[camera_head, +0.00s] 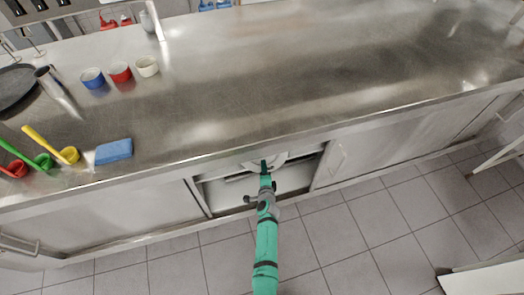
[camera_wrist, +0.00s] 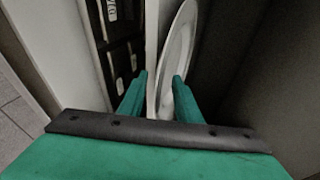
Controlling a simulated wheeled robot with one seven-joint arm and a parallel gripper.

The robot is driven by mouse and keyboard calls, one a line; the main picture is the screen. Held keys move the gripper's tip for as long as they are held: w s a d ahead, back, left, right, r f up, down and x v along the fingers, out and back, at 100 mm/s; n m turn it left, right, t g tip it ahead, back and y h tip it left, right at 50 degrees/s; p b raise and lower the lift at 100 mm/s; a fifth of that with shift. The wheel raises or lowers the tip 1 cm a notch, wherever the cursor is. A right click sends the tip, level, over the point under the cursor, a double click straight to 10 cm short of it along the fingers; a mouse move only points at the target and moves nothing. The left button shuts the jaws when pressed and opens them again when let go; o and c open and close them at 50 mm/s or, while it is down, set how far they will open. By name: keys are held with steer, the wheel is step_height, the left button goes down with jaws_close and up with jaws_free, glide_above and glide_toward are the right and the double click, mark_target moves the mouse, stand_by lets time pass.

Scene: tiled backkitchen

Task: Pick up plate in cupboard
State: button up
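A white plate (camera_wrist: 178,52) stands on edge inside the cupboard, seen at a steep angle in the wrist view. A pale curved shape, perhaps the plate (camera_head: 277,158), shows under the counter edge in the head view. The open cupboard (camera_head: 215,196) is below the steel counter. My teal gripper (camera_wrist: 158,88) reaches in with its fingers apart. The plate's lower part lies between the fingertips, partly hidden behind the right finger. Whether either finger touches it I cannot tell. My gripper also shows in the head view (camera_head: 264,167), at the cupboard's mouth.
A pale upright panel (camera_wrist: 152,50) and a dark rack-like object (camera_wrist: 121,40) stand left of the plate; a dark wall is to its right. Blue, red and white cups (camera_head: 120,72), ladles (camera_head: 50,148) and a blue sponge (camera_head: 113,151) sit on the counter (camera_head: 300,80).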

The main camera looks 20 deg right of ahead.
jaws_close()
stand_by(1.4)
